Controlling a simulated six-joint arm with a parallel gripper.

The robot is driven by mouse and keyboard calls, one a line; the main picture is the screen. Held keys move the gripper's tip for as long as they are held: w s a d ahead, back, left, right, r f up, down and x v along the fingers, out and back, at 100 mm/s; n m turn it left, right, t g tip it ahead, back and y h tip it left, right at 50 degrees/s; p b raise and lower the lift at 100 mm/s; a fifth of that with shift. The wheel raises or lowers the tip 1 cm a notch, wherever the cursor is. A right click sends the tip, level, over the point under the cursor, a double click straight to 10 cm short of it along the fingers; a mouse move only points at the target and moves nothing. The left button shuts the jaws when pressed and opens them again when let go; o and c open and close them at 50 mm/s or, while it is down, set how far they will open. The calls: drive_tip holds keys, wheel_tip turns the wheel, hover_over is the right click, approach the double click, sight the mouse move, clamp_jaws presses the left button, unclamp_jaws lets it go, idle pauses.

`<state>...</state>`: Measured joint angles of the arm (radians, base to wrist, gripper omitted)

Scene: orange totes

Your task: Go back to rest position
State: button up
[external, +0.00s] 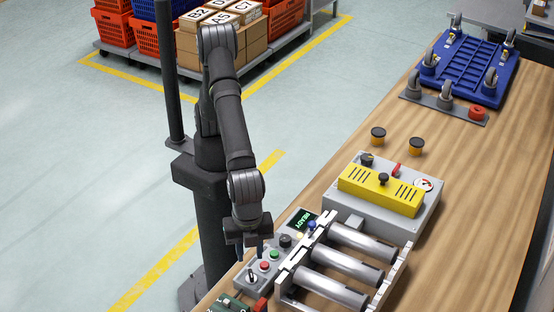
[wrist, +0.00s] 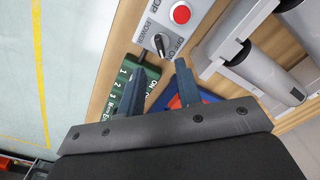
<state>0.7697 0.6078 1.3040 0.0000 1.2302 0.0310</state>
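My gripper (external: 251,262) hangs pointing down at the near left end of the wooden table, over the grey control panel (external: 280,257). Nothing is held. The panel's black rotary switch (wrist: 161,44) and red button (wrist: 181,14) lie just beyond the fingertips. A green switch block (wrist: 128,92) is beside the left finger. A red and blue item (wrist: 190,101) is partly hidden behind the right finger.
A roller rack (external: 345,262) stands right of the panel, and a grey box with a yellow top (external: 381,190) stands behind it. Two small black-and-orange cylinders (external: 416,147) and an upturned blue wheeled base (external: 468,68) lie farther back. Loaded carts (external: 268,42) stand on the floor behind.

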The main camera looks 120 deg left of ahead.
sight(251, 272)
wheel_tip(251, 272, down, 7)
drive_tip(key=shift+f, duration=0.1)
idle(0.5)
